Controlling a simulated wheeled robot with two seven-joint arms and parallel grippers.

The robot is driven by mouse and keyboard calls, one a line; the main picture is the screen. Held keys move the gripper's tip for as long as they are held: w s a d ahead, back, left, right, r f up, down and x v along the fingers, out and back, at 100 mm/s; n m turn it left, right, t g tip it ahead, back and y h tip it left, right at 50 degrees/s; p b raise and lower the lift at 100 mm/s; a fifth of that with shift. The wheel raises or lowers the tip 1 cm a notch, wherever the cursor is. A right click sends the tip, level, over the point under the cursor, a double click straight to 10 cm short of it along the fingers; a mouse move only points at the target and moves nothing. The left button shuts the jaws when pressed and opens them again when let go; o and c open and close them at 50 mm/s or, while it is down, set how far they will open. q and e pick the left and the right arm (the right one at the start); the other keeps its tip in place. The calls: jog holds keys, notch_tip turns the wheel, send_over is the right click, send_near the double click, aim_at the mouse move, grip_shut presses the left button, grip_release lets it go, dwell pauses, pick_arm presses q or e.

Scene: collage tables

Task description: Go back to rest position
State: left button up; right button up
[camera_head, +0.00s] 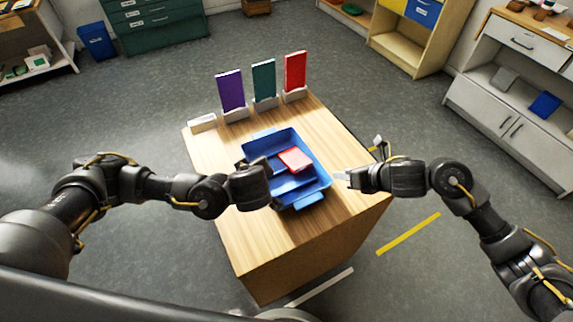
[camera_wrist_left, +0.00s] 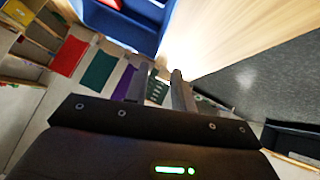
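My left gripper (camera_wrist_left: 159,78) shows two separate fingers with an empty gap between them in the left wrist view. In the head view its wrist (camera_head: 248,188) is over the left side of a blue tray (camera_head: 320,178), and its fingers are mostly hidden. My right gripper (camera_head: 341,177) is just right of the tray, over the table's right side. Its pale fingertips point left, too small to tell whether they are parted. A red-rimmed flat box (camera_head: 295,160) lies in the tray, apart from both grippers.
The wooden table (camera_head: 270,238) holds purple (camera_head: 231,91), teal (camera_head: 264,81) and red (camera_head: 295,71) panels upright in white holders at its back. A white block (camera_head: 203,123) sits at the back left corner.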

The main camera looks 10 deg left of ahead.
jog(key=shift+v, duration=0.85)
